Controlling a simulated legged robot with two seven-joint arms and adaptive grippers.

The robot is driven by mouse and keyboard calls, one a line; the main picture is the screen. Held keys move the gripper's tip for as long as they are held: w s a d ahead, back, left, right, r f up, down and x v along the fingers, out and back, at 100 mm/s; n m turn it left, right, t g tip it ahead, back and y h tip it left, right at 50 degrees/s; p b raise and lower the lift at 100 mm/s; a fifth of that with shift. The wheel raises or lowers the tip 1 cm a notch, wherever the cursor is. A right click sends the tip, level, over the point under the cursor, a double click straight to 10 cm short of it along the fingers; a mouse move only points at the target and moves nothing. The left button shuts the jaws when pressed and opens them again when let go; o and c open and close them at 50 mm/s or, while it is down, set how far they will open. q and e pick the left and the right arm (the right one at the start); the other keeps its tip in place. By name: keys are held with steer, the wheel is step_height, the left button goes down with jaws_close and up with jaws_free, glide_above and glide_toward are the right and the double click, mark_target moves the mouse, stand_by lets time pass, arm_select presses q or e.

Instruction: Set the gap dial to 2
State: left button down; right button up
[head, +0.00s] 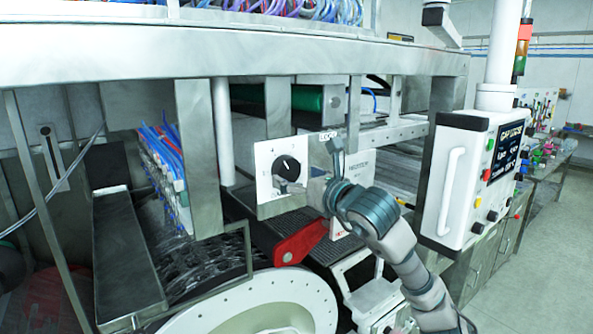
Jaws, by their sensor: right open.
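The gap dial (287,166) is a round black knob on a white square plate, left of centre in the head view. A small light pointer mark shows on its upper part. My right gripper (308,163) is open and comes in from the lower right. One finger is in front of the dial's lower edge, and the other is up by the plate's right edge. I cannot tell whether the finger touches the dial. My left gripper is not in view.
A red lever-like part (300,243) lies below the plate. A white control box (470,180) with a screen and handle stands to the right. A steel beam (230,55) crosses above, and a large drum rim (255,300) is at the bottom. The floor at far right is clear.

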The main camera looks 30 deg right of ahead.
mark_target(284, 174)
steer(key=shift+w+a+r, duration=0.25)
steer(key=shift+w+a, duration=0.75)
steer(key=shift+a, duration=0.1)
steer(key=shift+w+d+f, duration=0.1)
steer(key=shift+d+f, duration=0.05)
steer(key=shift+d, duration=0.4)
steer(key=shift+w+d+f, duration=0.1)
steer(key=shift+d+f, duration=0.05)
steer(key=shift+d, duration=0.4)
steer(key=shift+w+d+f, duration=0.1)
steer(key=shift+d, duration=0.3)
steer(key=c, duration=0.3)
steer(key=shift+d, duration=0.1)
steer(key=c, duration=0.4)
steer(key=shift+s+a+r, duration=0.2)
steer(key=shift+a, duration=0.2)
steer(key=shift+s+a+r, duration=0.15)
steer(key=shift+s+a, duration=0.05)
steer(key=shift+a, duration=0.2)
steer(key=c, duration=0.5)
steer(key=shift+o, duration=0.2)
steer(key=shift+a, duration=0.15)
steer(key=shift+w+d+f, duration=0.15)
steer(key=shift+d, duration=0.2)
steer(key=shift+a, duration=0.1)
